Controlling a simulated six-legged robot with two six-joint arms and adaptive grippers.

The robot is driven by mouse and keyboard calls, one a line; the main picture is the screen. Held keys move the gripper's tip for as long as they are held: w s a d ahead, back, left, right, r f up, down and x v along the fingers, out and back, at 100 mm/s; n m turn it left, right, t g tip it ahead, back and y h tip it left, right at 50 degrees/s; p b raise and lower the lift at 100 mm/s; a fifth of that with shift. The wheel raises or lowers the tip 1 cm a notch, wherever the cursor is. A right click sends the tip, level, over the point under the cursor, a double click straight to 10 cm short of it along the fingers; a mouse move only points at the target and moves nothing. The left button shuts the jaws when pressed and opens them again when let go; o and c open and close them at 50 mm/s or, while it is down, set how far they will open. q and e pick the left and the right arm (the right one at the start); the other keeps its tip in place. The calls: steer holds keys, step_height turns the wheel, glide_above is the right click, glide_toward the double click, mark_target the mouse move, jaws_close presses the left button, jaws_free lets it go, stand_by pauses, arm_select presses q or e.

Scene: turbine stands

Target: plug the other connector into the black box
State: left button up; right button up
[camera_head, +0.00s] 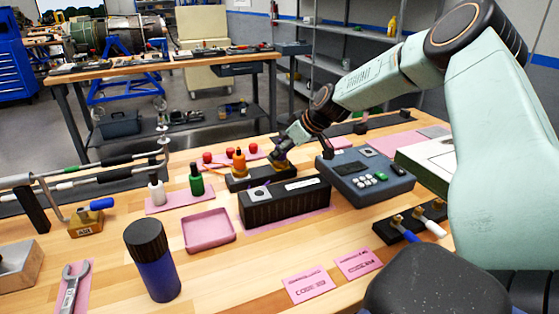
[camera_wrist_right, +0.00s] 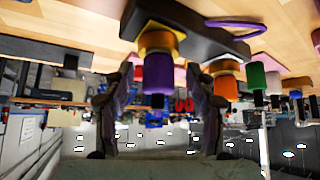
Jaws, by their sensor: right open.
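The black box (camera_head: 285,208) with ribbed sides sits on a pink mat at the middle of the bench. Behind it is a dark stand (camera_head: 240,180). An orange connector (camera_head: 239,160) stands upright in it, and also shows in the right wrist view (camera_wrist_right: 225,85). A purple connector with a yellow collar (camera_wrist_right: 158,72) also stands at a dark stand in the right wrist view, seen upside down. My right gripper (camera_head: 281,152) is open, its fingers either side of the purple connector; contact cannot be told. In the head view the gripper mostly hides this connector. My left gripper is not in view.
A grey button box (camera_head: 365,180) stands right of the black box. Green (camera_head: 196,180) and white (camera_head: 157,190) bottles stand left, behind an empty pink tray (camera_head: 208,246). A blue canister (camera_head: 152,272) stands in front. Bare wood lies around the tray.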

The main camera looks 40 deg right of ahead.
steer(key=shift+d+f, duration=0.1)
stand_by(0.4)
steer(key=shift+c, duration=1.3)
jaws_close()
